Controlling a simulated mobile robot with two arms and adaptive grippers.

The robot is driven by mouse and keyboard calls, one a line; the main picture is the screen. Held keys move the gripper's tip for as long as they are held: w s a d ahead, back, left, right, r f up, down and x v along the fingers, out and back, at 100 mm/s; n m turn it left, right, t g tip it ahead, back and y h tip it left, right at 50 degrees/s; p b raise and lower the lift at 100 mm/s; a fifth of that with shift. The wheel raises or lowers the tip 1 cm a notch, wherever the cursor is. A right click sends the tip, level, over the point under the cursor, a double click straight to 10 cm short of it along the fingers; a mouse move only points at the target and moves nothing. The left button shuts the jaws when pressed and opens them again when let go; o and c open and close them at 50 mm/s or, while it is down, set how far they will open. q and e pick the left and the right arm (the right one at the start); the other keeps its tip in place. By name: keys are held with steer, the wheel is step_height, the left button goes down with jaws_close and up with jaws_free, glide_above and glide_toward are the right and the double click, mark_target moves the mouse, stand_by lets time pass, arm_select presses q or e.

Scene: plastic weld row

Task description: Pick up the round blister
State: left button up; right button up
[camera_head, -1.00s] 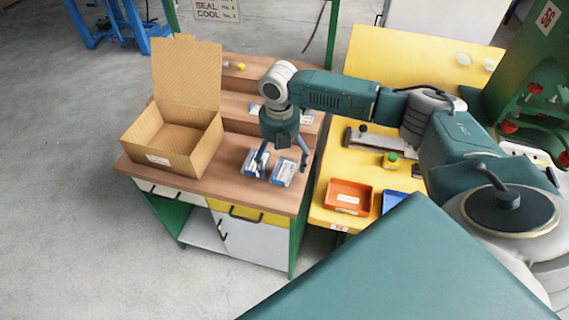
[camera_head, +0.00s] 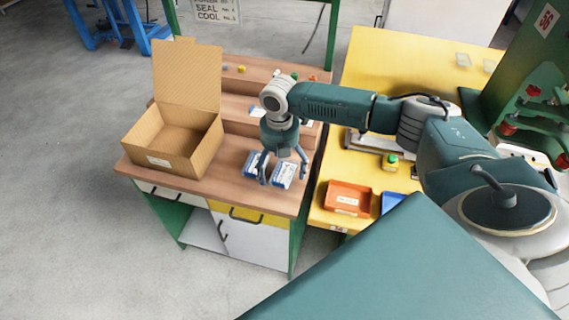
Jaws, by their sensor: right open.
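Two small blue-and-white blister packs lie side by side near the front of the brown wooden bench top (camera_head: 225,196): a left pack (camera_head: 252,163) and a right pack (camera_head: 284,176). At this size I cannot tell which of them is the round blister. My right gripper (camera_head: 284,172) points down over the packs with its fingers apart and nothing held. One finger is by the gap between the packs, the other by the far right side of the right pack. I cannot tell whether they touch it. My left gripper is out of view.
An open cardboard box (camera_head: 172,140) stands on the bench's left. A raised shelf behind holds small items. The yellow table (camera_head: 345,165) at right bears an orange tray (camera_head: 347,197), a blue tray (camera_head: 393,202) and a green-capped bottle (camera_head: 390,161).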

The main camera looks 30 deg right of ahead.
steer(key=shift+c, duration=0.2)
steer(key=c, duration=1.1)
steer(key=shift+r+b, duration=0.15)
steer(key=shift+b, duration=0.2)
steer(key=shift+r+p, duration=2.8)
steer(key=shift+r, duration=9.8)
